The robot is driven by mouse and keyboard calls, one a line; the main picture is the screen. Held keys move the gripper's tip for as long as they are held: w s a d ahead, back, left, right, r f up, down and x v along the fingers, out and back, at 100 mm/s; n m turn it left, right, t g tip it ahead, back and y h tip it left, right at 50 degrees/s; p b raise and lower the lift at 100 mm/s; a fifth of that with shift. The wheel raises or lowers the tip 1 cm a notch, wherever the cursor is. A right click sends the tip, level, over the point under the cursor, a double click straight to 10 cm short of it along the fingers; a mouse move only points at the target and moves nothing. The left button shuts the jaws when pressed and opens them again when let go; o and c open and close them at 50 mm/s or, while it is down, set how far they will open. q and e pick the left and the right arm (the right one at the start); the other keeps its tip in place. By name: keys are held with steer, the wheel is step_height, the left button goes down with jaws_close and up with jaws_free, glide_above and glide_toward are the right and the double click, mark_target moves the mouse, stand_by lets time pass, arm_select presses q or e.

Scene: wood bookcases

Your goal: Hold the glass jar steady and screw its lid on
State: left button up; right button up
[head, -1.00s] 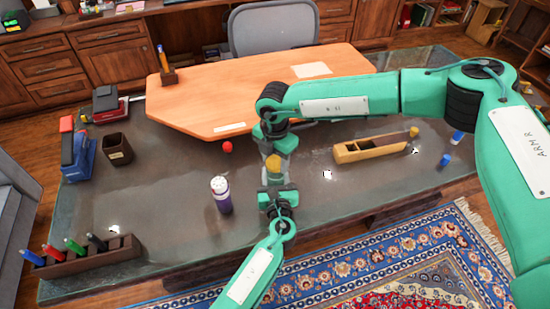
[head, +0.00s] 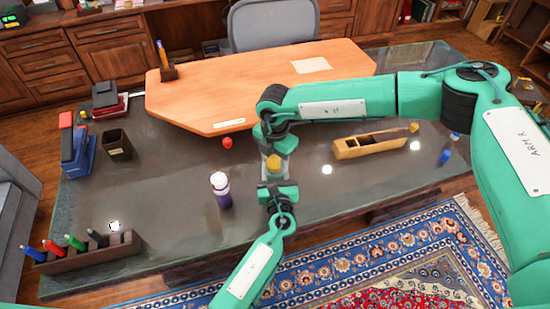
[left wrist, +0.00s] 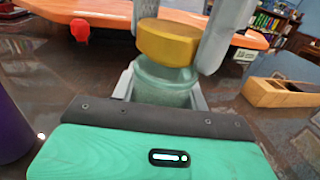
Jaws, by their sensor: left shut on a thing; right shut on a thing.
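The glass jar (left wrist: 165,85) is pale green and see-through, and stands upright on the dark desk. My left gripper (head: 277,188) is shut around the jar, with its fingers on both sides of it in the left wrist view (left wrist: 160,90). The yellow-gold lid (left wrist: 168,42) is at the jar's mouth and appears to touch it; the lid also shows in the head view (head: 273,162). My right gripper (left wrist: 183,35) comes from above and is shut on the lid, one finger on each side. The threads are hidden.
A purple bottle with a white cap (head: 221,190) stands left of the jar. A small red object (head: 227,142) lies behind it. A wooden plane-like block (head: 370,144) lies to the right. A marker rack (head: 90,252) is at front left. The desk's left middle is clear.

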steer(key=shift+f, duration=0.5)
steer(key=m, duration=0.7)
steer(key=shift+a+m, duration=0.1)
steer(key=shift+m, duration=1)
steer(key=m, duration=0.1)
steer(key=a+m, duration=0.1)
steer(key=shift+s+a+m, duration=0.25)
steer(key=shift+a+m, duration=0.05)
steer(key=shift+w+d+m, duration=0.1)
steer(key=shift+d+m, duration=0.2)
steer(key=shift+m, duration=0.3)
steer(key=shift+w+d+m, duration=0.15)
steer(key=shift+d+m, duration=0.15)
steer(key=shift+d, duration=0.15)
